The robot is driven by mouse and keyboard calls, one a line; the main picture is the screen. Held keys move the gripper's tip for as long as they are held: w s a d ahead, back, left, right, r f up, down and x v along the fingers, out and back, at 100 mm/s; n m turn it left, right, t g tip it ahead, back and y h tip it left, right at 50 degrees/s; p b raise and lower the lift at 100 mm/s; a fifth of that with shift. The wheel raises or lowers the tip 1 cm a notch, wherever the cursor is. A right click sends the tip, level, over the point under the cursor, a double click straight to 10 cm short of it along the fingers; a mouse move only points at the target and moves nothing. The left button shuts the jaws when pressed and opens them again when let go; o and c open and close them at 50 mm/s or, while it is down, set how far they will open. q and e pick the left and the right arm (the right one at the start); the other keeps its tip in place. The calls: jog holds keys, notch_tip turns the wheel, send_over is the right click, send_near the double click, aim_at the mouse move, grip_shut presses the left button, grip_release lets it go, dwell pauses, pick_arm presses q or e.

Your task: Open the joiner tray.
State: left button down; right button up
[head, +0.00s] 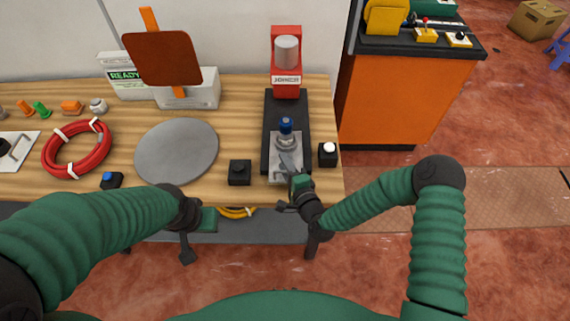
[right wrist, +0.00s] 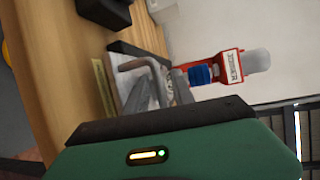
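The joiner (head: 286,60) is a red machine with a grey cylinder and a JOINER label, at the back right of the table. A black base (head: 270,118) runs forward from it. The pale metal joiner tray (head: 283,174) lies at the front end of this base, clear of the red housing. A metal part with a blue top (head: 286,127) stands at its rear. My right gripper (head: 290,166) is at the tray's front. The right wrist view shows a bent grey handle (right wrist: 150,64) by its fingers; grip on it is unclear. My left gripper (head: 186,240) hangs before the table edge, its fingers unclear.
Black button boxes (head: 240,173) and (head: 328,155) flank the tray, the right one with a white button. A grey disc (head: 177,151), a red hose coil (head: 76,148) and a blue-button box (head: 111,180) lie left. An orange cabinet (head: 390,100) stands right.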

jog(key=shift+s, duration=0.1)
jog(key=p+v, duration=0.1)
jog(key=v, duration=1.5)
jog(key=shift+s+d+p, duration=0.2)
jog(key=shift+s+p, duration=0.1)
jog(key=shift+p, duration=0.1)
jog(key=shift+r, duration=0.1)
